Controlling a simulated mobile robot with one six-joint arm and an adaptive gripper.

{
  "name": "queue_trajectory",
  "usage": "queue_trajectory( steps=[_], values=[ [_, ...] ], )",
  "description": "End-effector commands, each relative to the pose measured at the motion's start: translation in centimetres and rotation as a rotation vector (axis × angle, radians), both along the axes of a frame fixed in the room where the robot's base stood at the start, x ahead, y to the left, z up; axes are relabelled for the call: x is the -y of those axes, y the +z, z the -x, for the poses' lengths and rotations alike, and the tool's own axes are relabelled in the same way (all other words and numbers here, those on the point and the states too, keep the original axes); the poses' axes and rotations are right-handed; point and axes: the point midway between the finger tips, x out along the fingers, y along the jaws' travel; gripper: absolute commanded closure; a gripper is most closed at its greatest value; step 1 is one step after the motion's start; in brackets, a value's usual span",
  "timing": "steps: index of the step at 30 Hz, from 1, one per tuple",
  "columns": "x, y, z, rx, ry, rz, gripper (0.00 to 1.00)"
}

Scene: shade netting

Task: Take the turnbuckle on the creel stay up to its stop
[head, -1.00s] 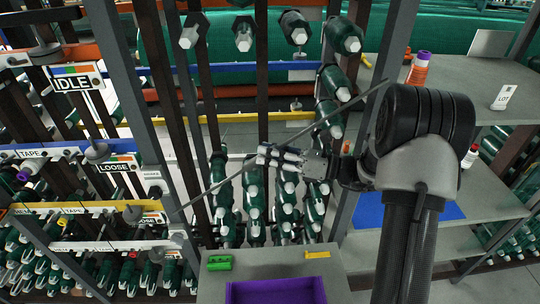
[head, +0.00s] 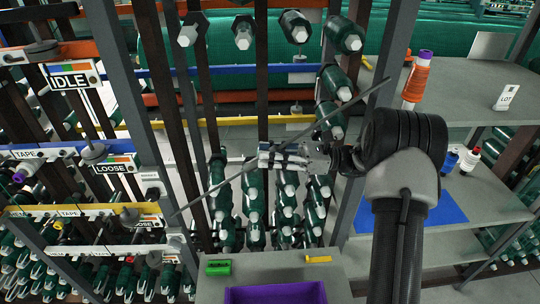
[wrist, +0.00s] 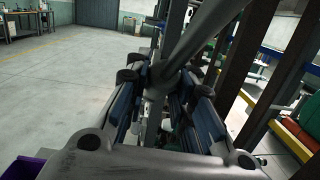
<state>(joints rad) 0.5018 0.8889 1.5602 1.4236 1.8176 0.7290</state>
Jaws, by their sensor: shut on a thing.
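The creel stay (head: 355,103) is a thin grey rod running diagonally across the front of the rack, from lower left to upper right. In the wrist view the stay (wrist: 205,32) runs from the top down into my jaws. The turnbuckle (wrist: 158,84) is a grey, thicker piece on the rod, mostly covered by my fingers. My gripper (head: 284,157) reaches in from the right and is shut around the turnbuckle. In the wrist view the fingers of my gripper (wrist: 165,85) lie on both sides of it. The stop cannot be made out.
Dark rack posts and green yarn packages (head: 288,195) stand close behind the stay. A grey bench with a purple bin (head: 275,293) and green block (head: 218,267) is below.

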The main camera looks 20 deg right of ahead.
Motion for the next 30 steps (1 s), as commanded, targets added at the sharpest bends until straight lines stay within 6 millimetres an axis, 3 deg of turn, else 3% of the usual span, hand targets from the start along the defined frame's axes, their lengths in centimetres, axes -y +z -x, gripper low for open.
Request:
queue_trajectory(
  steps=[8, 9, 18, 30],
  values=[
    [0.00, -0.03, 0.00, 0.000, 0.001, 0.001, 1.00],
    [0.00, -0.03, 0.00, 0.000, 0.001, 0.001, 0.77],
    [0.00, -0.01, 0.00, 0.000, 0.000, 0.001, 0.57],
    [0.86, -0.09, 0.16, 0.001, -0.001, 0.000, 0.57]
  ],
)
